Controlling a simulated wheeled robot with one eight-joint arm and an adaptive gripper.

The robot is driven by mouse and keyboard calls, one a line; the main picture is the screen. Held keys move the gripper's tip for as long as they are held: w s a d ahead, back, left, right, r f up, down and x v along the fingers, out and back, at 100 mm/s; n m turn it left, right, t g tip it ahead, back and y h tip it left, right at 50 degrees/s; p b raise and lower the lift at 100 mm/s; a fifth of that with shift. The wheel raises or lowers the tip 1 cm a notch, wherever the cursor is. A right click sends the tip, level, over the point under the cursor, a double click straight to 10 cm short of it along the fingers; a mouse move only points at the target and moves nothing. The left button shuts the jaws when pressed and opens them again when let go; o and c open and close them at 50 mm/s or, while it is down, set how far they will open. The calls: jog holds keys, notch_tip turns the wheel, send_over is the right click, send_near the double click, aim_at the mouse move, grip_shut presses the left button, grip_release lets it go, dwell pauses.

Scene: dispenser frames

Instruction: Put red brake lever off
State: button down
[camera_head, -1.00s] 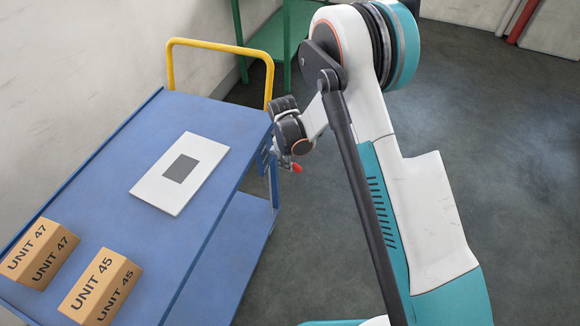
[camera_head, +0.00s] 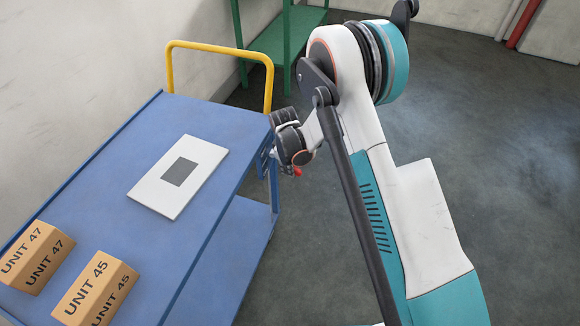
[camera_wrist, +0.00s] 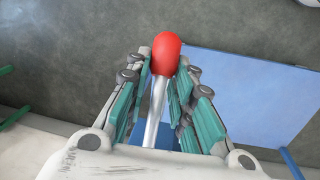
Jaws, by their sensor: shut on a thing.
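The red brake lever has a rounded red knob (camera_wrist: 166,54) on a thin metal rod, seen in the wrist view. The rod runs down between the fingers of my gripper (camera_wrist: 160,88), which is shut on the lever, with the knob at the far end of the fingers. In the head view a bit of the red knob (camera_head: 297,171) shows beside my wrist, at the right side of the blue cart (camera_head: 225,120). My arm's end hides most of the lever and its mount there.
On the cart top lie a white plate with a grey square (camera_head: 150,190) and two cardboard boxes, UNIT 47 (camera_head: 35,258) and UNIT 45 (camera_head: 95,288). A yellow handle (camera_head: 215,47) rises at the cart's far end. A green table (camera_head: 285,40) stands behind. The floor at right is clear.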

jog(key=shift+s+d+r+g+h, duration=0.1)
jog(key=shift+d+r+g+h, duration=0.25)
jog(key=shift+h, duration=0.45)
jog(key=c, duration=1.4)
grip_release()
jog(key=shift+a, duration=0.1)
jog(key=shift+o, duration=0.2)
jog(key=shift+r, duration=0.2)
jog(key=v, duration=1.1)
jog(key=shift+r, duration=0.35)
jog(key=shift+s, duration=0.1)
